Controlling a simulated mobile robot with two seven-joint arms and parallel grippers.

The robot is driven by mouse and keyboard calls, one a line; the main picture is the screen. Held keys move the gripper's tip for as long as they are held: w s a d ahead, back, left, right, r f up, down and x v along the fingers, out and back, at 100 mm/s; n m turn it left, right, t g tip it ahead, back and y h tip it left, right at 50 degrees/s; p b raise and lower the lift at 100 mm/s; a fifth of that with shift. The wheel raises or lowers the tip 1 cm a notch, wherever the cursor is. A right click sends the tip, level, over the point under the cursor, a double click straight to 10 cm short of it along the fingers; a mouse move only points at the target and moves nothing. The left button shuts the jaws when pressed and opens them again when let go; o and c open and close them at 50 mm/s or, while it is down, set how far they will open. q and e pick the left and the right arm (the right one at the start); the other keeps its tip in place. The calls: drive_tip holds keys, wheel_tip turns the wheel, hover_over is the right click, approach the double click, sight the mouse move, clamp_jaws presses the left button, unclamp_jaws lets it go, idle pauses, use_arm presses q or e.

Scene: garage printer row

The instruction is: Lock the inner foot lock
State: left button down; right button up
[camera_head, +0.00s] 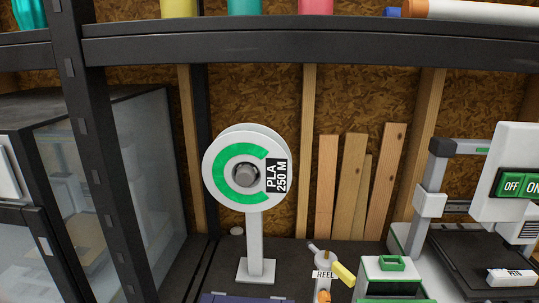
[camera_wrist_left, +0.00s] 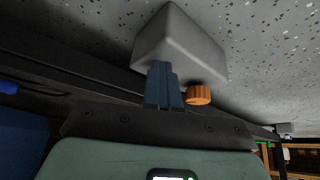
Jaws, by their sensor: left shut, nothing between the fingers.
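In the left wrist view my left gripper (camera_wrist_left: 161,72) is shut, its two blue fingers together with nothing between them. The fingertips overlap the lower edge of a light grey block (camera_wrist_left: 182,40) on a speckled grey surface. An orange ribbed knob (camera_wrist_left: 198,95) sits just right of the fingers, apart from them in the picture. I cannot tell whether the fingers touch the block. Nothing in view is labelled as the inner foot lock, and I cannot tell if the knob or block is part of it. My right gripper is in neither view.
The head view shows a spool (camera_head: 246,155) marked PLA 250 M on a stand, a REEL post (camera_head: 325,265) with a yellow lever (camera_head: 343,273), a green-topped box (camera_head: 391,263), a printer (camera_head: 516,170) with OFF and ON buttons, and a dark shelf post (camera_head: 98,140).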

use_arm(q)
drive_tip(key=shift+a+r, duration=0.1)
drive_tip(key=shift+a, duration=0.3)
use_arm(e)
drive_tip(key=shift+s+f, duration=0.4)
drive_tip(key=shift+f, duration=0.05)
use_arm(q)
drive_tip(key=shift+s+d, duration=0.25)
drive_tip(key=shift+s, duration=0.1)
drive_tip(key=r+p, duration=0.1)
drive_tip(key=r, duration=0.1)
drive_tip(key=r+p, duration=0.1)
drive_tip(key=r, duration=0.1)
drive_tip(key=r+p, duration=0.2)
drive_tip(key=shift+s+d, duration=0.25)
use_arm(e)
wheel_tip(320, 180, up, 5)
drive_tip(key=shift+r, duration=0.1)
use_arm(q)
drive_tip(key=shift+a+f, duration=0.1)
